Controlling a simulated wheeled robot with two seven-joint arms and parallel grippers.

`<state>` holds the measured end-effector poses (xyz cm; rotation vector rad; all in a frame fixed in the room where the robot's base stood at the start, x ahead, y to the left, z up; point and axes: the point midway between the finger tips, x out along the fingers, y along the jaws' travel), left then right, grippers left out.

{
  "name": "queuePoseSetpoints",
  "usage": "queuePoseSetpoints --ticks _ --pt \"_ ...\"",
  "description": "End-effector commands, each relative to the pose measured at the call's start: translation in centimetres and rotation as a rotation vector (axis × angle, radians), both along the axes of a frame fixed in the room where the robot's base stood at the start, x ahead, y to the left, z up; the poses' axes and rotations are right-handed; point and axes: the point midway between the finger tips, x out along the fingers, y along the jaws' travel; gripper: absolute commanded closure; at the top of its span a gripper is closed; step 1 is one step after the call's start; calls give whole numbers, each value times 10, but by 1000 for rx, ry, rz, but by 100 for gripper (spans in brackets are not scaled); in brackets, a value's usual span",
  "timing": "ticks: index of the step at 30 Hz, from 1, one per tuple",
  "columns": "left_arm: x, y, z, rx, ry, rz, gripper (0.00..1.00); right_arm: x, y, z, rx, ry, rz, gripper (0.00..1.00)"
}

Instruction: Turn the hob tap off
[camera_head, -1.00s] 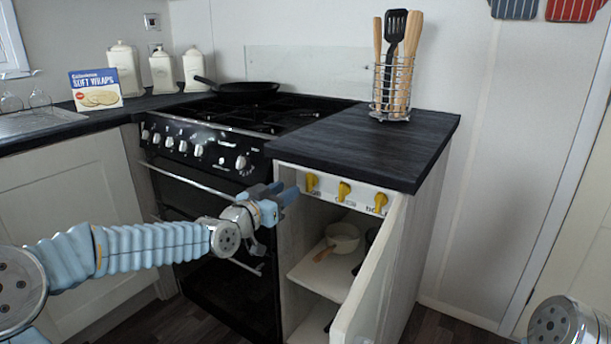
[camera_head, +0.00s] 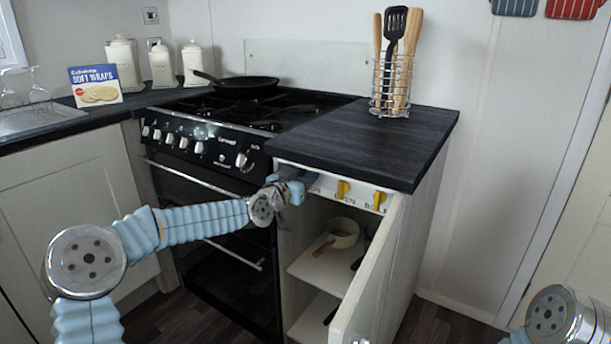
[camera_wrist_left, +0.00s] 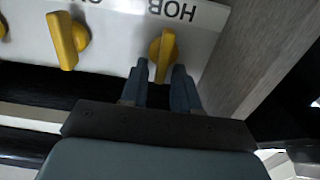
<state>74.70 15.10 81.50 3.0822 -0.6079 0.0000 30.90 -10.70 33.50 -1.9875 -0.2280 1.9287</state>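The yellow hob tap (camera_wrist_left: 163,52) sits on a white panel (camera_wrist_left: 112,38) under a label reading HOB, upside down in the left wrist view. Its handle points down the picture towards my gripper. My left gripper (camera_wrist_left: 160,82) is open, one finger on each side of the handle's end. I cannot tell whether either finger touches it. In the head view my left gripper (camera_head: 297,182) is at the panel's left end and hides the hob tap. My right gripper is out of view; only part of my right arm shows at bottom right.
The yellow oven tap (camera_head: 343,189) is beside the hob tap, also in the left wrist view (camera_wrist_left: 67,40). Another yellow tap (camera_head: 379,200) is further right. The worktop (camera_head: 365,145) overhangs the panel. An open cupboard door (camera_head: 368,285) stands below, by a shelf with a saucepan (camera_head: 342,232).

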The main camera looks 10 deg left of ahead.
Motion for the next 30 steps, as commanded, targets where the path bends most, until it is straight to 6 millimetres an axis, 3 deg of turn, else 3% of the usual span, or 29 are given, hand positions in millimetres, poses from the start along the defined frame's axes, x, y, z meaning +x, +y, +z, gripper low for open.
queuePoseSetpoints --ticks 3,11,20,30 --pt "0 0 0 0 0 0 100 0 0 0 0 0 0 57" --pt "-1 -1 -2 28 -11 0 100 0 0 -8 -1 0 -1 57" --pt "-2 -5 -6 187 -80 0 100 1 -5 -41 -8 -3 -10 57" --pt "-4 -10 -8 479 -198 1 100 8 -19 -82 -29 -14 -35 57"
